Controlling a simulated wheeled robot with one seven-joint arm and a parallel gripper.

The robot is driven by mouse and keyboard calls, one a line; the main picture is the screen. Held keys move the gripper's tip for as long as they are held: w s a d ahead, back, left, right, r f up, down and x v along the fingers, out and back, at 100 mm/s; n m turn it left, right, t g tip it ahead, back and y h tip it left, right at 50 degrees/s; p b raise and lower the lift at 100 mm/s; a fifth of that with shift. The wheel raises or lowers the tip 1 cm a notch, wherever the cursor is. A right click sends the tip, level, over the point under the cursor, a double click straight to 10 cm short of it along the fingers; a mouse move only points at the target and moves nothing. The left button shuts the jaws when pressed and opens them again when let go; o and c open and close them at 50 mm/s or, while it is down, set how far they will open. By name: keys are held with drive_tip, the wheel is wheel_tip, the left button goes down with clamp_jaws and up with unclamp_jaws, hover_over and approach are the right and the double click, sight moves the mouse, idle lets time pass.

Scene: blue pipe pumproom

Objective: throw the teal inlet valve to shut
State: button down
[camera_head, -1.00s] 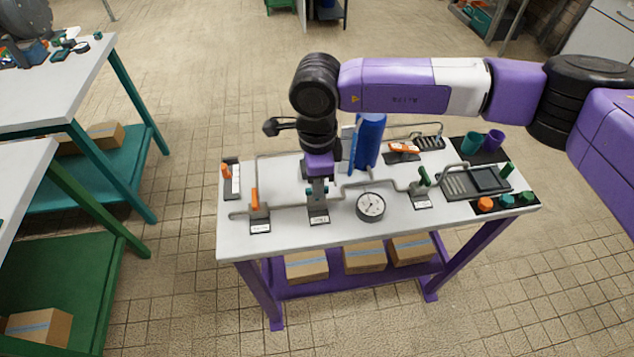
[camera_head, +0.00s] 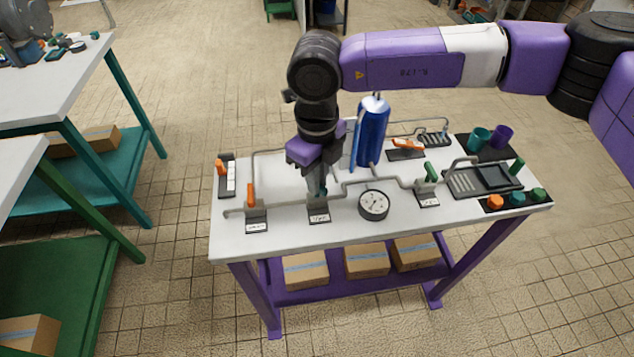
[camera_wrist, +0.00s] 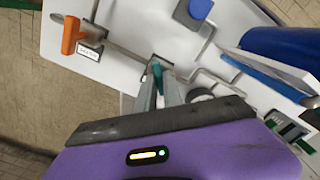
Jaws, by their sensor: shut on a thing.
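The teal inlet valve handle (camera_wrist: 157,72) shows between my two fingers in the wrist view. My gripper (camera_wrist: 158,88) is shut on it, with one grey finger on each side. In the head view my gripper (camera_head: 317,187) points down onto the middle valve of the pipe line, above its label plate (camera_head: 319,213). There the handle is mostly hidden by the fingers, and its exact angle to the pipe cannot be told.
An orange-handled valve (camera_head: 251,197) stands to the left and a green-handled valve (camera_head: 431,173) to the right. A round gauge (camera_head: 373,205) sits close on the right. A blue cylinder (camera_head: 370,132) stands behind. The bench's front strip is clear.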

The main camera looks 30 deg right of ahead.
drive_tip(key=m+b, duration=0.2)
drive_tip(key=m, duration=0.2)
drive_tip(key=shift+f+m+b, duration=0.15)
drive_tip(key=shift+m+b, duration=0.15)
drive_tip(key=shift+b, duration=0.05)
drive_tip(key=shift+m+b, duration=1.05)
drive_tip(key=shift+m, duration=0.85)
drive_tip(key=shift+r, duration=0.2)
drive_tip(key=c, duration=1.5)
unclamp_jaws()
wheel_tip(320, 180, up, 8)
drive_tip(key=shift+f, duration=0.1)
